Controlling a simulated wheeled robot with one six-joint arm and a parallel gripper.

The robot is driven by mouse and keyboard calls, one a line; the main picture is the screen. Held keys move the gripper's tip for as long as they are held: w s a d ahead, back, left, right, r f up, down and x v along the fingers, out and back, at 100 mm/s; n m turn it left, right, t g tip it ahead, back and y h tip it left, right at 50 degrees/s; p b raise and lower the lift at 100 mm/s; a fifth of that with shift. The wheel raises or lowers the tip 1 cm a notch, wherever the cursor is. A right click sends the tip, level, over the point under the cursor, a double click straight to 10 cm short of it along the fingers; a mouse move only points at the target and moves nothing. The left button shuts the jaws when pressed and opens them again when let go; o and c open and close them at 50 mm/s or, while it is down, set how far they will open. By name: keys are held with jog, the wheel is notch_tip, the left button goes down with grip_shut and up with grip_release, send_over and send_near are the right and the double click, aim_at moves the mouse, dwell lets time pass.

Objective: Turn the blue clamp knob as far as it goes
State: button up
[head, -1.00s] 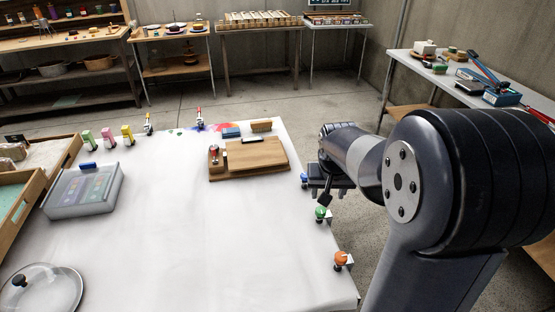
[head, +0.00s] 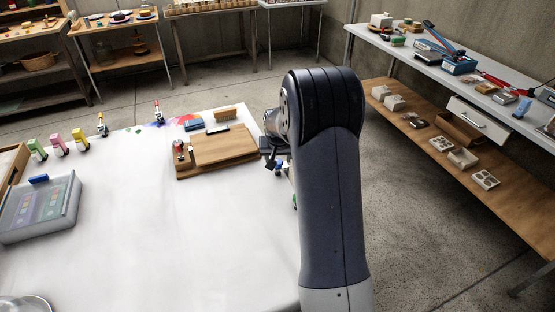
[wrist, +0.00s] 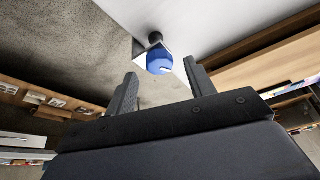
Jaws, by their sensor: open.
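The blue clamp knob (wrist: 160,62) shows in the wrist view, on a clamp at the edge of the white table (wrist: 205,25). It has a rounded blue body with a small pale mark. My gripper (wrist: 159,71) is open, with one finger on each side of the knob in the picture. The knob appears just beyond the fingertips, and I see no contact. In the head view the knob is a small blue patch (head: 279,166) at the table's right edge, partly hidden by my arm.
A wooden board (head: 215,150) lies on the table close to the clamp, with a brush (head: 225,113) behind it. A clear lidded box (head: 40,208) stands at left. The table's middle is clear. A shelved bench (head: 450,160) stands to the right across open floor.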

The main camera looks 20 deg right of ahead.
jog(key=shift+x, duration=1)
jog(key=c, duration=1)
jog(key=shift+o, duration=0.2)
